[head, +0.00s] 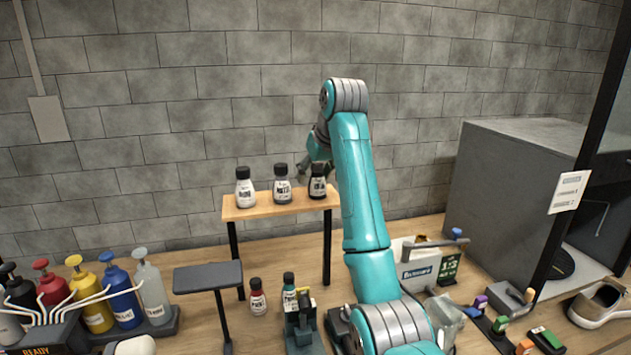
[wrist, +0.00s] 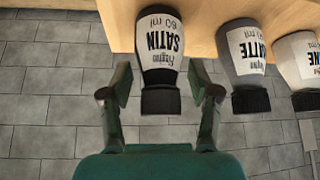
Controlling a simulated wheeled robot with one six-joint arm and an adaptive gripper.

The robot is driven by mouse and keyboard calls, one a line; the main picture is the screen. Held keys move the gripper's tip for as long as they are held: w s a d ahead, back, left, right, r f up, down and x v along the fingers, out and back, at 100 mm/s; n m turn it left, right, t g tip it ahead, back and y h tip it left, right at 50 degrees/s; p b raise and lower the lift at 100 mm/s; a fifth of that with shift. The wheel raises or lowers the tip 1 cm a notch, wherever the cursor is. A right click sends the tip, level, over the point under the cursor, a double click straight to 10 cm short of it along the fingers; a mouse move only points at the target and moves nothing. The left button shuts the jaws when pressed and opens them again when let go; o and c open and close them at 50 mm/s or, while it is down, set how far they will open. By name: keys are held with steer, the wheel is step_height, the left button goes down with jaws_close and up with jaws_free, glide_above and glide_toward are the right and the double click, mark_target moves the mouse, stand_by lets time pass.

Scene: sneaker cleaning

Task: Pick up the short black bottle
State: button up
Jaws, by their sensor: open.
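The short black bottle (head: 317,183), with a black cap and a white label, stands upright at the right end of the wooden shelf (head: 256,211). In the wrist view, which is upside down, the black bottle (wrist: 160,72) has a label reading "SATIN 60 ml". My gripper (wrist: 159,82) is open, with one finger on each side of this bottle and visible gaps to it. In the head view my gripper (head: 318,165) is at the bottle, partly hidden by my arm.
A grey bottle (head: 282,186) and a white bottle (head: 244,188) stand on the shelf left of the black one. The grey bottle (wrist: 243,62) is close to one finger. Two small bottles stand on the table below. Pump bottles (head: 97,310) stand at left.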

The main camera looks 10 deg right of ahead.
jaws_close()
